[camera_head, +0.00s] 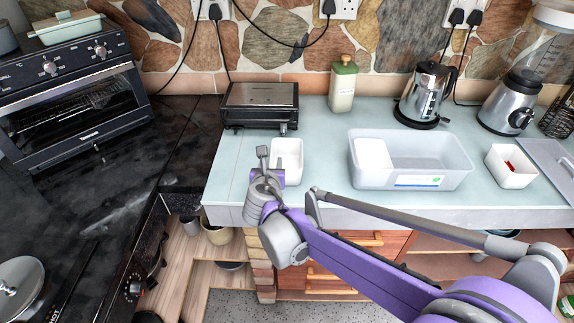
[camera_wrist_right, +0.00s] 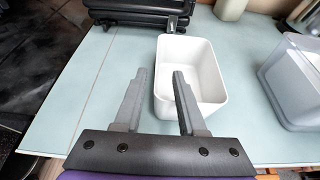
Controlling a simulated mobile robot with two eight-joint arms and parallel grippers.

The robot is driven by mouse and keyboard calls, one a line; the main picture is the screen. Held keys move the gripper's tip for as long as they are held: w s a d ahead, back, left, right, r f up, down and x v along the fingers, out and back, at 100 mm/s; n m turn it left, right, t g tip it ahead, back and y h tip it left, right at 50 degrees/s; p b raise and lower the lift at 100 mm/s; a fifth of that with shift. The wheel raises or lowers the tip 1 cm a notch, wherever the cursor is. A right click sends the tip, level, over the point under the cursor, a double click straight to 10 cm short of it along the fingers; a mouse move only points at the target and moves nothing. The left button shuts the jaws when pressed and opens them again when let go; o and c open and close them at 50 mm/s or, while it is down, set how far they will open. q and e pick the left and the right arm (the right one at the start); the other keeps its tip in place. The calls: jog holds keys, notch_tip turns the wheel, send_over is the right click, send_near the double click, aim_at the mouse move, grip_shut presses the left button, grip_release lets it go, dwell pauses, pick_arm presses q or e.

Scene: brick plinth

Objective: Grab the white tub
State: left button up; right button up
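A small empty white tub (camera_head: 290,155) stands upright on the pale blue counter near its left end. It also shows in the right wrist view (camera_wrist_right: 206,70). My right gripper (camera_head: 270,164) is at the tub's left side. In the right wrist view its two fingers (camera_wrist_right: 159,74) are apart with nothing gripped between them. The left finger is outside the tub, and the right finger overlaps the tub's left wall in the picture. I cannot tell whether it touches the wall. My left gripper is out of view.
A black sandwich press (camera_head: 260,106) stands behind the tub. A large translucent bin (camera_head: 438,168) is to its right, with a smaller white container (camera_head: 512,178) holding something red farther right. A green-topped canister (camera_head: 343,85) and kettle (camera_head: 425,95) stand behind. Some counter is clear beside the tub.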

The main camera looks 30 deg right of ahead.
jog(key=x, duration=0.6)
jog(key=shift+w+a+r, duration=0.15)
jog(key=shift+r, duration=0.15)
grip_shut()
